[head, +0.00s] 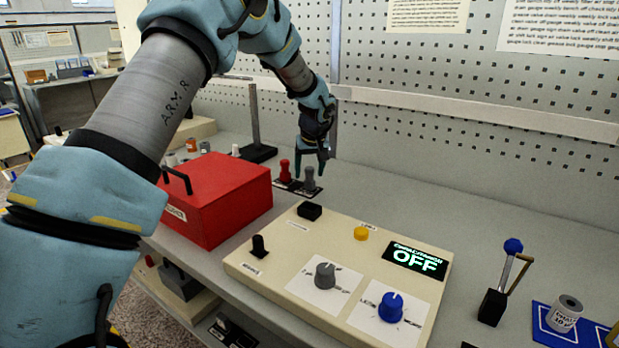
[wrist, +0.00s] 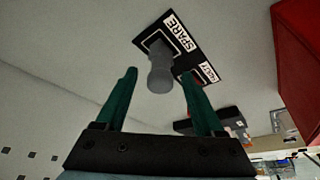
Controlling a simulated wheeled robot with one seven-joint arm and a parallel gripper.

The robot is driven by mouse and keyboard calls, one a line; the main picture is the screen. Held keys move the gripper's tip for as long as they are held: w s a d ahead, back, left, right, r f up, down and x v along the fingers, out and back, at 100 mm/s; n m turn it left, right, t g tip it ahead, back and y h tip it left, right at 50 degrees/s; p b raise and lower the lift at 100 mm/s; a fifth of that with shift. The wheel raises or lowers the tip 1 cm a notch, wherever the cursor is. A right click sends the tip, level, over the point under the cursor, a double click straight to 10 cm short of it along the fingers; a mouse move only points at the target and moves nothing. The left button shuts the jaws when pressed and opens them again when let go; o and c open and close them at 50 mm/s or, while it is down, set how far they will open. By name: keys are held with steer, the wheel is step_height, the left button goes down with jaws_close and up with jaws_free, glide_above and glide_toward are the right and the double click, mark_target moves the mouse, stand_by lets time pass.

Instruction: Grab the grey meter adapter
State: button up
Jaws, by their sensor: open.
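The grey meter adapter (head: 309,180) is a small upright knobbed peg on a dark card on the bench, beside a similar red adapter (head: 284,170). In the wrist view the grey adapter (wrist: 160,72) stands on the card marked SPARE, between and just beyond my fingertips. My gripper (head: 312,168) points down at it, with its green fingers open. In the wrist view my gripper (wrist: 158,88) has a finger on each side of the adapter, with nothing held. I cannot tell whether the fingertips are level with its top. Most of the red adapter is hidden behind a finger in the wrist view.
A red box (head: 225,200) with a black handle stands left of the adapters. A cream control panel (head: 275,268) with knobs and an OFF display lies in front. A black-based post (head: 257,152) stands behind left. Bare bench lies to the right, before the pegboard.

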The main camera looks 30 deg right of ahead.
jaws_close()
stand_by(0.4)
steer(key=shift+r, duration=0.1)
